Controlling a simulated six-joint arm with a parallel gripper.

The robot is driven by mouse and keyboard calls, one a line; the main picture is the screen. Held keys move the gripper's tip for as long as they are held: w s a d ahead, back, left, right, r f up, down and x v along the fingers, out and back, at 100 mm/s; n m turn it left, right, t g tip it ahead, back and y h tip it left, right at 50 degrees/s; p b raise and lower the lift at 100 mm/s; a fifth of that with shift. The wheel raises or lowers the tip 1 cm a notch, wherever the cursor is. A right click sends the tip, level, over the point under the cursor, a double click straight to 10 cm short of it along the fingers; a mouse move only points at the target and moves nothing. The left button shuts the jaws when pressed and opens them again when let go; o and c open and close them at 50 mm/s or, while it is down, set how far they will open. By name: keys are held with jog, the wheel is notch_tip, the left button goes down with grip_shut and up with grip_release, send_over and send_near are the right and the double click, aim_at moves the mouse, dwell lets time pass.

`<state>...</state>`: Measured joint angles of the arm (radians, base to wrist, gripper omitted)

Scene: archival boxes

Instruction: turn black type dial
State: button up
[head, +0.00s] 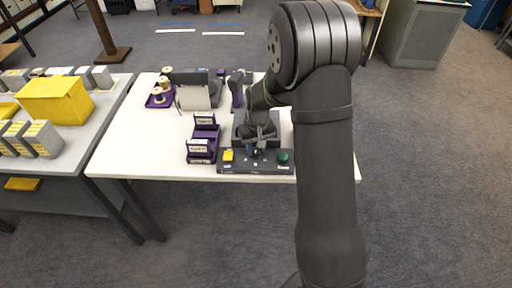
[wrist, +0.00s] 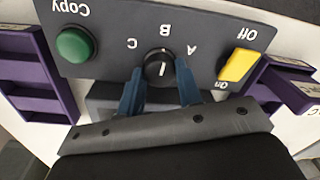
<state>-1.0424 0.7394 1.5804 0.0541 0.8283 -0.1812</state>
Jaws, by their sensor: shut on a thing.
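The black type dial (wrist: 158,70) sits on a dark control panel (wrist: 100,22), with letters A, B and C around it, upside down in the wrist view. Its white mark points roughly toward B. My gripper (wrist: 160,80) has a blue finger on each side of the dial and is shut on it. In the head view my gripper (head: 257,150) is down at the middle of the panel (head: 255,168) and hides the dial.
A green Copy button (wrist: 75,44) and a yellow Off/On switch (wrist: 236,66) flank the dial. Purple trays (head: 202,157) with labelled boxes stand left of the panel. Spools (head: 158,96) and a grey device with paper (head: 194,97) stand behind. The white table's front left is clear.

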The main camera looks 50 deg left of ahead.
jog(key=shift+n, duration=0.4)
jog(key=o, duration=1)
jog(key=r, duration=1.7)
jog(key=shift+w+d+r, duration=0.1)
jog(key=shift+w+r, duration=0.15)
jog(key=shift+w, duration=0.1)
jog(key=f, duration=1.7)
jog(key=shift+s+f, duration=0.25)
jog(key=shift+s, duration=0.1)
